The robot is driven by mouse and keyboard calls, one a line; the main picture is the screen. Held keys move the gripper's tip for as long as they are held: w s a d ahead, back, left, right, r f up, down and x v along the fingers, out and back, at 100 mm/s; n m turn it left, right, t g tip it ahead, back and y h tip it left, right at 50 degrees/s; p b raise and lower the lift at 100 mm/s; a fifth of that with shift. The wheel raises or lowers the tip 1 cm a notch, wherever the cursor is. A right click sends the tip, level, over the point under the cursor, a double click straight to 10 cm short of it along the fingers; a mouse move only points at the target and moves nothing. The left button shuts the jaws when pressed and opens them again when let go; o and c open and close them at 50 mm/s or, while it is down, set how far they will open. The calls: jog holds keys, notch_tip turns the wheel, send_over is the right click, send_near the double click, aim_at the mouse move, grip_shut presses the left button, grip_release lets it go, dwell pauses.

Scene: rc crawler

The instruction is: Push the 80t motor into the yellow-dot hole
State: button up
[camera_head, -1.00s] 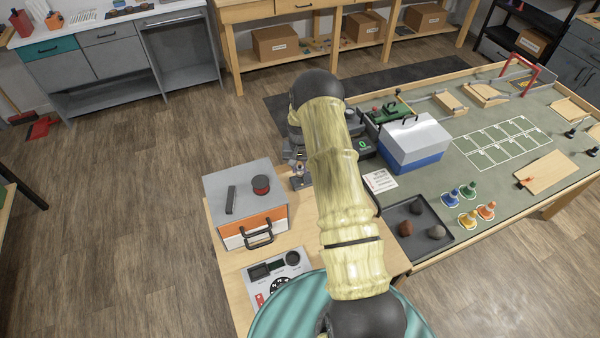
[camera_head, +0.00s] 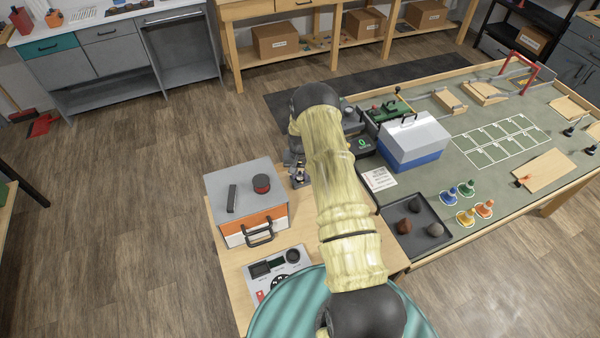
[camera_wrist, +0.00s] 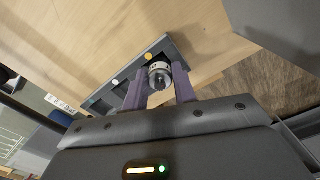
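In the wrist view, my gripper (camera_wrist: 161,82) has two purple fingers, one on each side of a silver, round motor (camera_wrist: 159,72). The fingers appear closed on its sides; its label cannot be read. In the head view my gripper (camera_head: 299,172) is small and partly hidden by my arm.
A grey and orange box (camera_head: 262,222) stands left of my arm on the wooden bench, behind a control panel (camera_head: 279,278). A blue and white case (camera_head: 412,142) and a dark tray with rocks (camera_head: 446,238) are to the right. Bare wood surrounds the holder (camera_wrist: 90,35).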

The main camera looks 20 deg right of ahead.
aim_at(301, 172)
jog(key=o, duration=0.3)
jog(key=shift+r, duration=0.1)
notch_tip(301, 172, up, 12)
jog(key=b, duration=0.4)
jog(key=shift+a, duration=0.1)
dwell(0.5)
